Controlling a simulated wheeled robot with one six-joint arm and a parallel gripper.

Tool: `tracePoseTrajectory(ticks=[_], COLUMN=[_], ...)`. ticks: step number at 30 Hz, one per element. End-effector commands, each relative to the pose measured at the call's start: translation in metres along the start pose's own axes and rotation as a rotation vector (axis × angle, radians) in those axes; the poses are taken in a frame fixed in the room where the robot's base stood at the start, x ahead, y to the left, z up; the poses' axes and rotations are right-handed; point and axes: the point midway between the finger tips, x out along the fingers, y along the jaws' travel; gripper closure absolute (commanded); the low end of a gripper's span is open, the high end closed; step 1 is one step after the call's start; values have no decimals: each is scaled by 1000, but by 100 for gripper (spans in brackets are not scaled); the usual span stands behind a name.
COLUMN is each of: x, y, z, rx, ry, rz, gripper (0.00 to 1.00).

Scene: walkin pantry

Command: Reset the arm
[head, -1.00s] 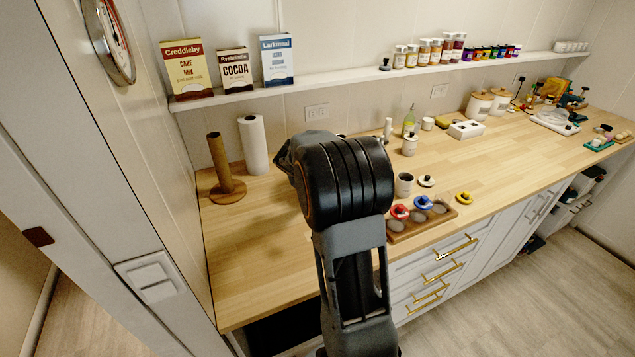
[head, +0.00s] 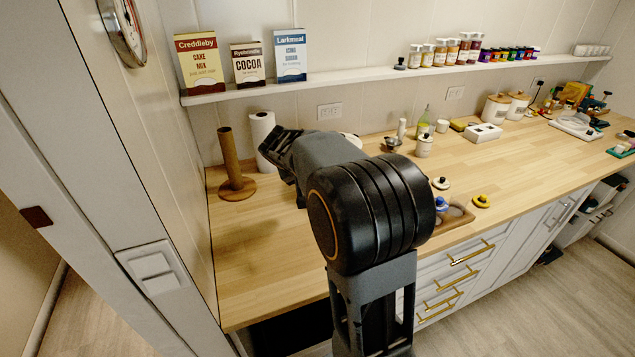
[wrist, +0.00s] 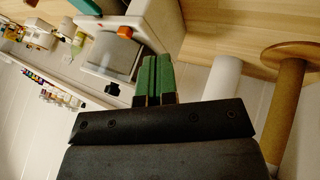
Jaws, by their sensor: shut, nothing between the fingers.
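My gripper (head: 272,147) shows in the head view at the end of my raised arm, above the left part of the wooden counter and in front of the white paper roll (head: 262,138). In the wrist view its two green-tipped fingers (wrist: 155,80) lie side by side, shut with nothing between them. My arm hides part of the counter's middle.
The brown holder (head: 230,165) stands by the left wall. A shelf (head: 350,78) with boxes (head: 248,62) and jars runs along the back wall. Canisters (head: 495,107), a white jar (head: 424,145) and coloured lids stand to the right. The counter's front left (head: 265,265) is clear.

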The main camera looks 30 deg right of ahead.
Motion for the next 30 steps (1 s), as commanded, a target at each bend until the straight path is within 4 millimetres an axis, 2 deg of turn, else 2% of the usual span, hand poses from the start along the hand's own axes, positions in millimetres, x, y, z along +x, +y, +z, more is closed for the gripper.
tracePoseTrajectory(ticks=[3, 9, 20, 23, 24, 30], x=[-22, -44, -53, -42, -41, -72], y=[-1, -1, -1, -19, -26, -59], z=[-1, 0, 0, 26, 44, 140], rx=[0, 0, -36, -111, -137, -214], ry=[4, 1, -1, -67, -95, -158], rz=[-2, -2, -7, -78, -120, -360], gripper=[100, 100, 100, 100, 100, 100])
